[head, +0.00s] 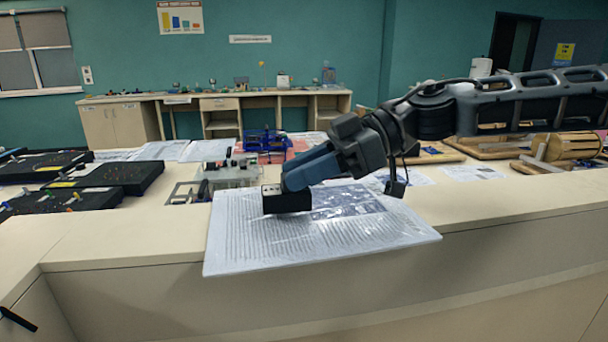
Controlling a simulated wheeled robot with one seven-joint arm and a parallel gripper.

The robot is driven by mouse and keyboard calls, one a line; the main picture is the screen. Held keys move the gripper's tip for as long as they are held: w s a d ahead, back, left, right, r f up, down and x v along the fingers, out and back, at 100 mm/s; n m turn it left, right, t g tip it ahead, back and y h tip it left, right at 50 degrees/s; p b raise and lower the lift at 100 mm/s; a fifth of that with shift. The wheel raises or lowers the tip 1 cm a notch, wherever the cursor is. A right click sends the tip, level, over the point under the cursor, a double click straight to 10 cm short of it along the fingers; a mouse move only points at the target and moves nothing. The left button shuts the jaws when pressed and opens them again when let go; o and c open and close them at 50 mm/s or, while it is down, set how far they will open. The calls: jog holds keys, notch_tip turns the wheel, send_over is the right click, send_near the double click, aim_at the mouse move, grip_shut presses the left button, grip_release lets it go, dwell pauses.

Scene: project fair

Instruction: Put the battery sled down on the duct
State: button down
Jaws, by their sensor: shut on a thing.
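My gripper (290,184) reaches in from the right with its blue fingers shut on a small black block (288,203). The block has a paler top with small marks, and I take it to be the battery sled. It is over a printed, glossy sheet (300,236) on the counter; I cannot tell whether it touches the sheet. The fingers hide part of the block's top. I cannot tell for sure which thing is the duct. A clear and grey boxy piece (232,175) stands just behind and left of the block.
Black trays (105,177) with small parts lie at the left of the counter (130,225). A blue frame (265,141) stands behind the block. Wooden pieces (572,147) lie at the right. The sheet overhangs the counter's front edge. The front left counter is clear.

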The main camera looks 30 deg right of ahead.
jog(key=shift+f, duration=0.5)
jog(key=shift+f, duration=0.15)
jog(key=c, duration=0.8)
grip_release()
jog(key=shift+d+r, duration=0.2)
jog(key=shift+d, duration=0.05)
jog(key=v, duration=1.1)
jog(key=shift+s+d+b, duration=0.15)
jog(key=shift+d+b, duration=0.1)
jog(key=shift+b, duration=0.2)
jog(key=shift+r, duration=0.15)
